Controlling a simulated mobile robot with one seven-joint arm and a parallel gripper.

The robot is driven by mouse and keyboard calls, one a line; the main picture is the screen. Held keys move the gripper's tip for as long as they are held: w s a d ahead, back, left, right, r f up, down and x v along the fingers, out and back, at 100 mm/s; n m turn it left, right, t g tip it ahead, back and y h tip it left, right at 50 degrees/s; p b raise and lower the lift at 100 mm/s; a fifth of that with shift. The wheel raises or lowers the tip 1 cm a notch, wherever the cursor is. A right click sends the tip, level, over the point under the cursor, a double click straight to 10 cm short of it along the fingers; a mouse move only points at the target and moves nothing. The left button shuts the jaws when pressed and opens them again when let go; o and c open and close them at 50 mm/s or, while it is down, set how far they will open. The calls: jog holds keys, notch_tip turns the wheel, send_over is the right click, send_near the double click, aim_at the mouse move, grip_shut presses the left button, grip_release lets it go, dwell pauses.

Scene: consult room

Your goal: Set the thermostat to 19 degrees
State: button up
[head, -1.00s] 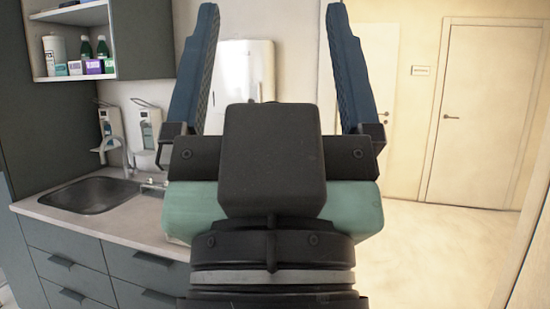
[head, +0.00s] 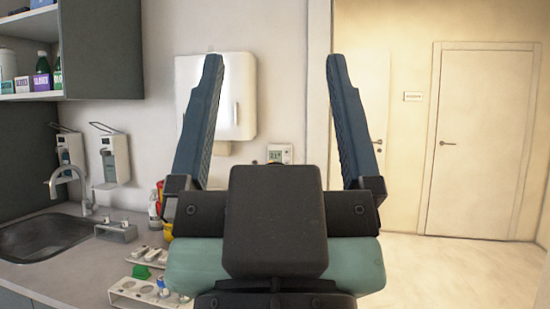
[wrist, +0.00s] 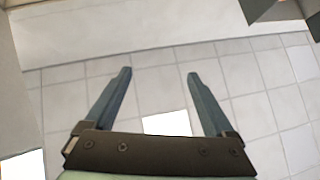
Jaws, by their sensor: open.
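The thermostat (head: 280,153) is a small white wall unit with a little display, on the wall right of the paper towel dispenser. Its reading is too small to make out. In the head view it shows between my fingers, just above the dark body of my gripper (head: 272,65), which hides what lies below it. My gripper is open and empty, its two blue fingers pointing up in the picture. In the wrist view my gripper (wrist: 160,75) is open over a pale tiled surface, and the thermostat does not show there.
A counter with a sink (head: 45,237) and tap stands at the left, with a rack of small items (head: 148,292) near its edge. Two dispensers (head: 110,155) and a towel dispenser (head: 240,95) hang on the wall. At the right are a door (head: 480,140) and open floor.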

jog(key=shift+w, duration=0.1)
grip_shut()
dwell(0.4)
dwell(1.3)
